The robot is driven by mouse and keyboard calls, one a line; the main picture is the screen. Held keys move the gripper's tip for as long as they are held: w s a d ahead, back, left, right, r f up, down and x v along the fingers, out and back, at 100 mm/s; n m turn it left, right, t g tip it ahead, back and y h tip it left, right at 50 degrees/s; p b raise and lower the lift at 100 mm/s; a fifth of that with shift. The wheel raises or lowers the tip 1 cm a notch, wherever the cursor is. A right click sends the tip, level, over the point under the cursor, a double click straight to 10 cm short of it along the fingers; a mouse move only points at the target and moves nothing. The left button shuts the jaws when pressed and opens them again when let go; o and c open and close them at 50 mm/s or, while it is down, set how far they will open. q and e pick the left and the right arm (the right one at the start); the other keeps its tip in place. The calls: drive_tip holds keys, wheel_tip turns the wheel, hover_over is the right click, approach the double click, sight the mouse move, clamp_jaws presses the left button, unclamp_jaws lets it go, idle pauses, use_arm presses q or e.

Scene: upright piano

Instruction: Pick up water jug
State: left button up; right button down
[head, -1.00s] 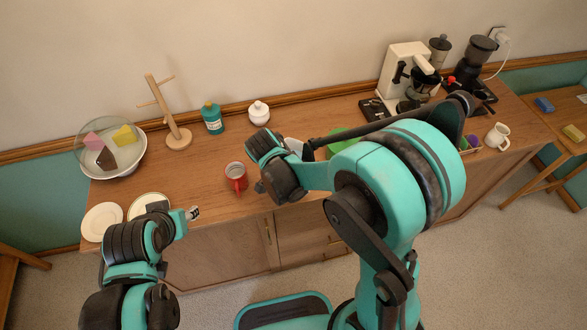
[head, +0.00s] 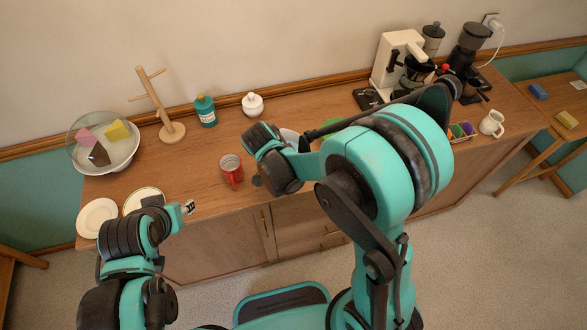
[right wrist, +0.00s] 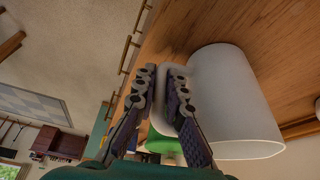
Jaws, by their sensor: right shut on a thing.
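The water jug (right wrist: 232,100) is a plain white, rounded vessel in the right wrist view, close to the wooden counter. My right gripper (right wrist: 166,82) has its two fingers closed on the jug's white handle. Whether the jug touches the counter is unclear. In the head view only a white bit of the jug (head: 290,137) shows behind my right wrist, and the right fingers are hidden. My left gripper (head: 189,207) is over the counter's front edge near the plates, too small to judge its fingers, and holds nothing I can see.
A red mug (head: 231,170) stands left of my right wrist on the counter (head: 205,160). A teal bottle (head: 205,112), sugar bowl (head: 253,105), wooden mug tree (head: 170,131) and coffee machine (head: 392,66) stand behind. Two plates (head: 97,218) lie at the left front.

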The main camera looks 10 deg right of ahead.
drive_tip(key=shift+r, duration=0.15)
drive_tip(key=shift+r+p, duration=0.45)
drive_tip(key=shift+r, duration=0.65)
drive_tip(key=shift+r+p, duration=0.35)
drive_tip(key=shift+r, duration=0.6)
drive_tip(key=s+d+r+p, duration=0.3)
drive_tip(key=s+d+r, duration=0.3)
drive_tip(key=d, duration=0.3)
drive_tip(key=shift+s+r, duration=0.25)
drive_tip(key=shift+s, duration=0.4)
